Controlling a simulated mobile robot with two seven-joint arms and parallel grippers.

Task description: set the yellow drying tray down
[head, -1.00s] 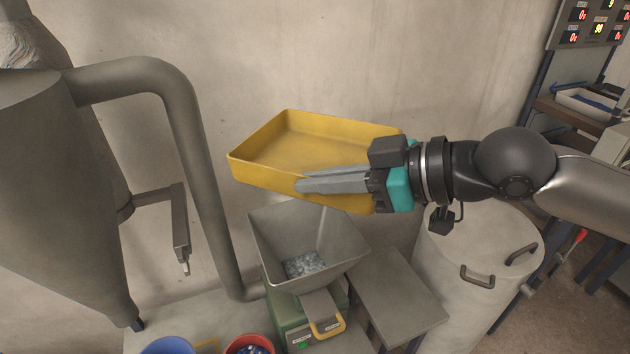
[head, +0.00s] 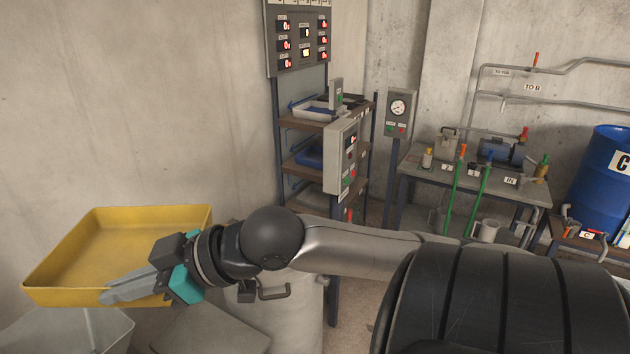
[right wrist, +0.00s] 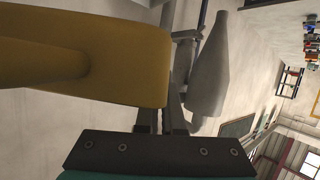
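The yellow drying tray (head: 160,217) is shallow and empty inside, and is held in the air at the left of the head view. My right gripper (head: 108,292) is shut on the tray's near wall, with its grey fingers along that side. In the right wrist view the tray (right wrist: 120,60) fills the upper left, and the right gripper's fingers (right wrist: 160,122) meet its edge. The tray looks about level. Its grip on the far side of the wall is hidden. My left gripper is not in view.
A grey hopper (head: 75,330) is below the tray, and a pale lidded drum (head: 285,315) stands below my right arm. A shelf rack (head: 300,125) with trays stands behind, with a control box (head: 341,155) on its front. A pump table (head: 480,185) and blue barrel (head: 605,170) are at right.

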